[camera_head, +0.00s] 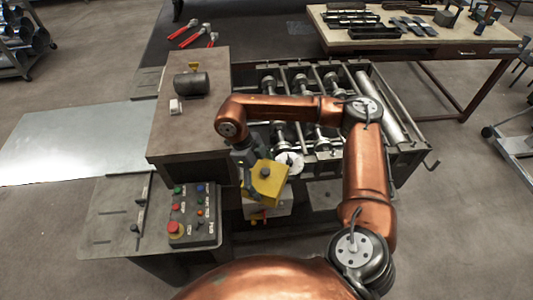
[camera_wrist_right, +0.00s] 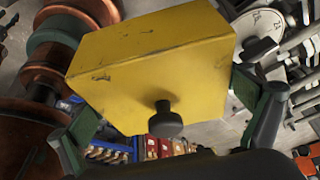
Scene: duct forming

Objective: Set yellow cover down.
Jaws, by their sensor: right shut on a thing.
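The yellow cover (camera_head: 265,183) is a box-like piece with a dark knob on its face. My right gripper (camera_head: 250,170) is shut on it and holds it beside the roller machine, in front of a white disc. In the right wrist view the yellow cover (camera_wrist_right: 150,65) fills the middle, with the dark knob towards me. The fingers of my right gripper (camera_wrist_right: 165,115) press on its left and right sides. A pale box-shaped part (camera_head: 268,208) shows just below the cover; I cannot tell whether they touch. My left gripper is not in view.
A control box with coloured buttons (camera_head: 193,215) sits on the metal table at left. A brown cabinet top (camera_head: 165,135) carries a dark cylinder (camera_head: 191,84). The roller machine (camera_head: 410,150) lies behind my right arm. A workbench with tools (camera_head: 440,45) stands at the back right.

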